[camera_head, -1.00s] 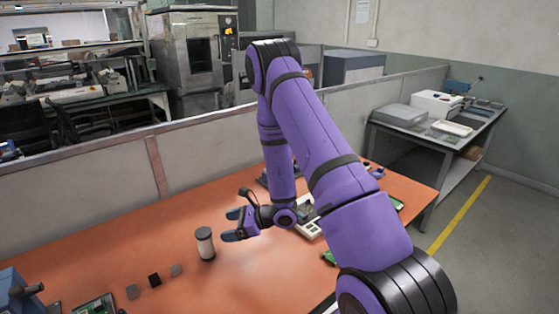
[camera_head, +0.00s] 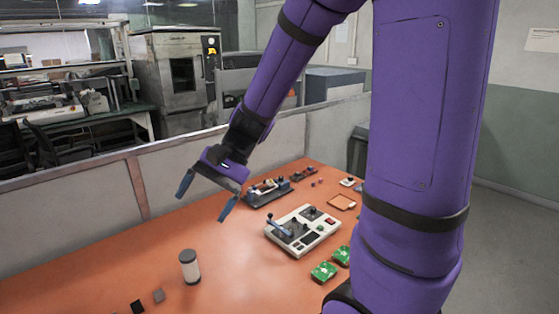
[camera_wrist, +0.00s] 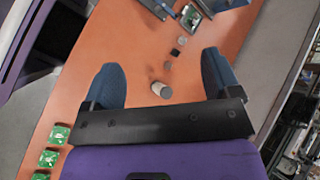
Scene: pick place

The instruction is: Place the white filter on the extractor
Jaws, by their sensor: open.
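The white filter (camera_head: 189,266), a small upright cylinder with dark grey ends, stands on the orange table. It also shows in the wrist view (camera_wrist: 161,90), between the fingers in the picture but farther away, apart from them. My gripper (camera_head: 206,196) is open and empty, raised above the table, with its blue fingers spread wide; they also show in the wrist view (camera_wrist: 161,66). I cannot tell for sure which device is the extractor. A beige box with dark controls (camera_head: 303,230) sits on the table right of my gripper.
Small dark and grey blocks (camera_head: 158,295) lie near the filter. Green circuit boards (camera_head: 323,271), an orange tray (camera_head: 341,201) and a blue-black device (camera_head: 267,191) are on the table. A grey partition (camera_head: 80,210) runs behind. The table around the filter is mostly clear.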

